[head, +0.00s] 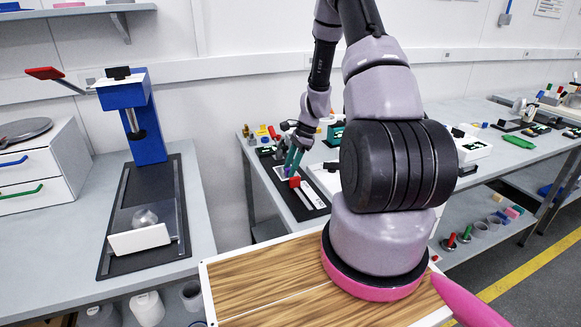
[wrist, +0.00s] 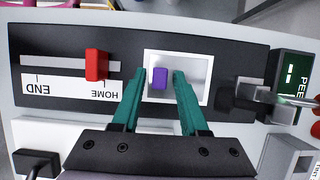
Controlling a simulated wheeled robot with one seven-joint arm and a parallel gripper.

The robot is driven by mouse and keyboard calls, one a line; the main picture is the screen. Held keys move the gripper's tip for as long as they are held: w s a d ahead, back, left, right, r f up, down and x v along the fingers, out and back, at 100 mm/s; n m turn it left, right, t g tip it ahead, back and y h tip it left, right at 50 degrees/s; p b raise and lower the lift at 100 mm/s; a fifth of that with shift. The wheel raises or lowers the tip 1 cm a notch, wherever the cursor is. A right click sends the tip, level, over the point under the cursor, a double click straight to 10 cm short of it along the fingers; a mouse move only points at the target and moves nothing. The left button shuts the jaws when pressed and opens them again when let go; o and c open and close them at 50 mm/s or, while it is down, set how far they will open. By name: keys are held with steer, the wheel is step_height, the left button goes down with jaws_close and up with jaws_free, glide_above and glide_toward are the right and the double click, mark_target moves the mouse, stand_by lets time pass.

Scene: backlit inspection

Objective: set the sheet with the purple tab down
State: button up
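In the wrist view the purple tab (wrist: 160,78) stands up over a pale grey square, apparently its sheet (wrist: 190,68), inside a white frame on a black panel. My gripper (wrist: 159,80) has teal fingers, one on each side of the tab. A narrow gap shows between each finger and the tab, so it looks open and not clamped. In the head view my gripper (head: 293,160) is low over the panel on the middle bench.
A red slider knob (wrist: 96,65) stands near HOME on a slotted track, left of the frame. In the head view a blue press (head: 135,110) stands on the left bench.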

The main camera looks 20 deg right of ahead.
stand_by(0.3)
step_height(320, 180, up, 20)
steer(key=s+d+n+t, duration=0.1)
steer(key=d+n, duration=0.1)
steer(key=s+a+r+n+t+h, duration=0.1)
steer(key=s+a+r+n, duration=0.25)
steer(key=r, duration=0.25)
steer(key=s+a+r+n+t, duration=0.1)
steer(key=s+a+r+n, duration=0.1)
steer(key=s+r, duration=0.35)
steer(key=s+a+r+n+t+h, duration=0.1)
steer(key=s+a+r+n+t, duration=0.2)
steer(key=r, duration=0.4)
steer(key=s+a+r+n, duration=0.1)
steer(key=s, duration=0.4)
steer(key=s+a+r+n+t, duration=0.1)
steer(key=s+r+n, duration=0.1)
steer(key=s, duration=0.3)
steer(key=shift+s+r, duration=0.2)
steer(key=shift+s, duration=0.2)
